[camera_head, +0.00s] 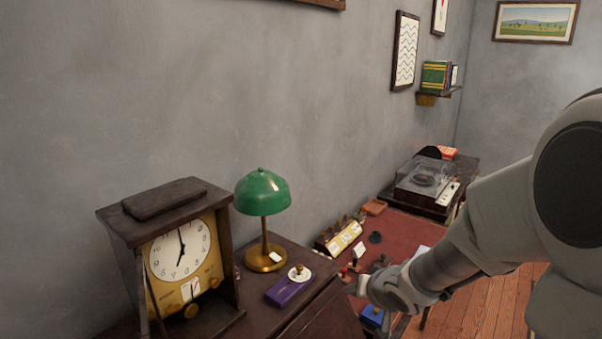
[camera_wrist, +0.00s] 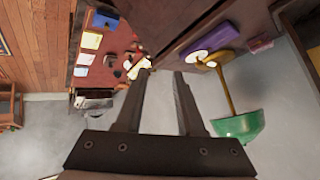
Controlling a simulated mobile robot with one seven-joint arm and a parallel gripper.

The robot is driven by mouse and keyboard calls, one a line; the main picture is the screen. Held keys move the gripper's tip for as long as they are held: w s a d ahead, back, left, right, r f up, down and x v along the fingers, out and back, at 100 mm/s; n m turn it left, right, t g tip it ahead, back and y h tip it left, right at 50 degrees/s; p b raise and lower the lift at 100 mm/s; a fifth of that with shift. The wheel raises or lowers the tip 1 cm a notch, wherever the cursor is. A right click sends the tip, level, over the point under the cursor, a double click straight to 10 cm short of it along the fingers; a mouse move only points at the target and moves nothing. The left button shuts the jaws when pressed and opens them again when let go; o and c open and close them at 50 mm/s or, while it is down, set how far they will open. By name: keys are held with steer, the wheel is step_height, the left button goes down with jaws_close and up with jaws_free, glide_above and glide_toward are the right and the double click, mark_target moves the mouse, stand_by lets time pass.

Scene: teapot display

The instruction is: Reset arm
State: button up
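My gripper (camera_head: 362,286) is at the end of my pale grey arm, which reaches in from the right side of the head view. It is just right of the dark cabinet's front edge, with the red-topped desk behind it. In the wrist view, my gripper (camera_wrist: 160,73) shows two dark fingers standing apart, with nothing held between them. The view between the fingers shows the cabinet edge and the desk beyond. The fingers are small and partly hidden by the wrist in the head view.
A clock (camera_head: 180,250), a green lamp (camera_head: 263,192), a purple box (camera_head: 287,290) and a small white dish (camera_head: 299,274) stand on the dark cabinet (camera_head: 318,296). The red desk (camera_head: 405,232) holds several small items. A record player (camera_head: 424,182) stands farther back. Wooden floor (camera_head: 495,305) is open at right.

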steer(key=s+d+r+m+h, duration=0.1)
steer(key=s+d+r+h, duration=0.15)
steer(key=s+r, duration=0.35)
steer(key=s+d+r+h, duration=0.2)
steer(key=s+d+r, duration=0.15)
steer(key=r, duration=0.45)
steer(key=s+a+n+g+y, duration=0.1)
steer(key=s+a, duration=0.2)
steer(key=s, duration=0.4)
steer(key=s+a+n+g+y, duration=0.1)
steer(key=s+a+n+g, duration=0.1)
steer(key=s, duration=0.6)
steer(key=shift+s+a+f, duration=0.2)
steer(key=shift+s+a, duration=0.05)
steer(key=shift+a, duration=0.15)
steer(key=shift+y, duration=0.25)
